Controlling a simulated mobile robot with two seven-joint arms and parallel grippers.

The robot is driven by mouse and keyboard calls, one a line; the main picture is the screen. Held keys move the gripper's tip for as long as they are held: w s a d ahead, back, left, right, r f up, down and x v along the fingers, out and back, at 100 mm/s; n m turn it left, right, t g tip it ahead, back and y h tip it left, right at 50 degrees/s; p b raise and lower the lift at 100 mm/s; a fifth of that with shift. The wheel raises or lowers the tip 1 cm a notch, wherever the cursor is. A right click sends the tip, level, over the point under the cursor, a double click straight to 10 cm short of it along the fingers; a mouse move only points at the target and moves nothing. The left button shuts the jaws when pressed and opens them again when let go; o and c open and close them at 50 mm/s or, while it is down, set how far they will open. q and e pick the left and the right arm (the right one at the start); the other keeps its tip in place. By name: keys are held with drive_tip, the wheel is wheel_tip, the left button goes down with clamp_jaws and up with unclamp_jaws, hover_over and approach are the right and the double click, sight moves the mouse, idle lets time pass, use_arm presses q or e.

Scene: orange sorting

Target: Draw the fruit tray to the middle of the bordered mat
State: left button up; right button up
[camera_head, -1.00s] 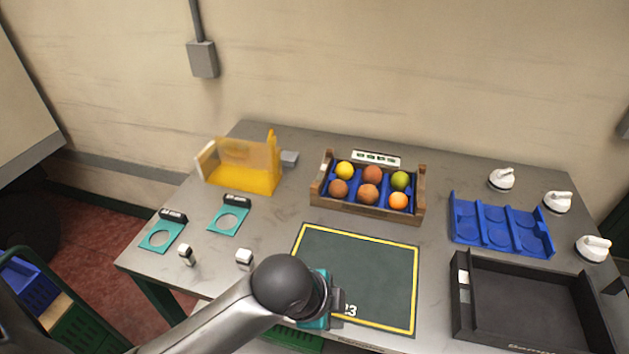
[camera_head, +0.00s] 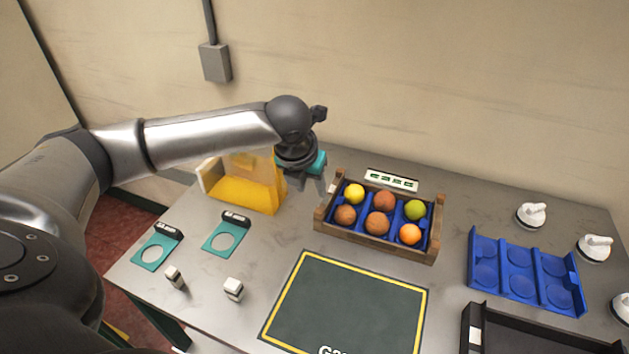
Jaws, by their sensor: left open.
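The fruit tray (camera_head: 326,229) is a wooden crate with a blue insert holding several fruits, yellow, green, orange and brownish. It stands behind the bordered mat (camera_head: 345,305), a dark green mat with a yellow border, apart from its far edge. The mat is bare, and its near edge is cut off by the picture. My left gripper (camera_head: 314,190) is open and empty above the table, just left of the tray's back left corner. It points down, and its fingers are small in the view. My right gripper is not in view.
A yellow holder (camera_head: 247,192) stands close left of my left gripper. A blue divided tray (camera_head: 525,280), a black tray (camera_head: 473,338) and white knobbed pieces (camera_head: 531,215) are on the right. Teal ring plates (camera_head: 226,236) and small white-topped blocks (camera_head: 233,289) lie left of the mat.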

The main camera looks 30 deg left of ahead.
sight(319, 211)
use_arm(q)
drive_tip(key=shift+f, duration=0.1)
drive_tip(key=b+x, duration=0.2)
drive_tip(key=x, duration=1.3)
drive_tip(key=shift+d, duration=0.1)
drive_tip(key=shift+c, duration=0.2)
clamp_jaws()
